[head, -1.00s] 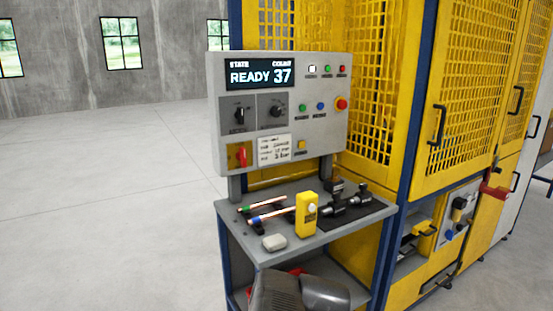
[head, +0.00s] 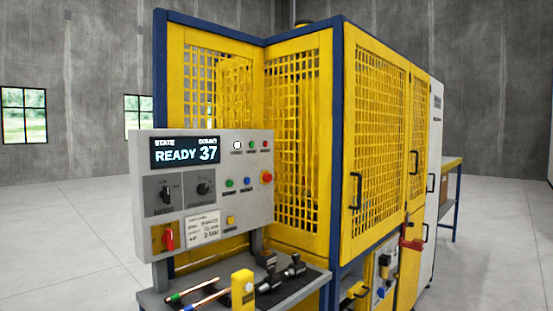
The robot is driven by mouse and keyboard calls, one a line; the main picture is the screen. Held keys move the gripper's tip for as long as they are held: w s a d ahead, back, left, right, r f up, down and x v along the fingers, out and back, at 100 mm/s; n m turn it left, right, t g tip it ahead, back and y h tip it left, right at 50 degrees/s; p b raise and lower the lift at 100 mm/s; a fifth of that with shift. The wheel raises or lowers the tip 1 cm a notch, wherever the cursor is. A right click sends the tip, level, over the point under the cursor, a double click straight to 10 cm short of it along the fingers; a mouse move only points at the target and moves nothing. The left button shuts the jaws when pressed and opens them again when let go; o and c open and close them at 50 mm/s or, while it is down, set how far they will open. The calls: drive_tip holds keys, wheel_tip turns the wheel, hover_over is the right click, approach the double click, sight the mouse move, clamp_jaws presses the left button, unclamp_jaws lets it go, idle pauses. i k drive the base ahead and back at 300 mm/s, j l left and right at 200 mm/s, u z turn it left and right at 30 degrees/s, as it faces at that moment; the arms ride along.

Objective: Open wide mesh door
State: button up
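The wide mesh door (head: 377,135) is a yellow framed panel with a mesh of openings, on the right-hand face of the yellow and blue machine. It looks shut, flush in its frame. Its black bar handle (head: 356,191) stands upright near the door's lower left edge. A narrower mesh door (head: 418,130) is just to the right, with its own black handle (head: 414,163). My gripper is not in view.
A grey control panel (head: 262,212) reading READY 37 stands in front of the machine's left part, above a shelf (head: 205,273) with tubes and a yellow device (head: 242,290). A red part (head: 412,244) sticks out below the doors. Open floor lies at left.

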sight(350, 248)
drive_tip(key=z, duration=0.95)
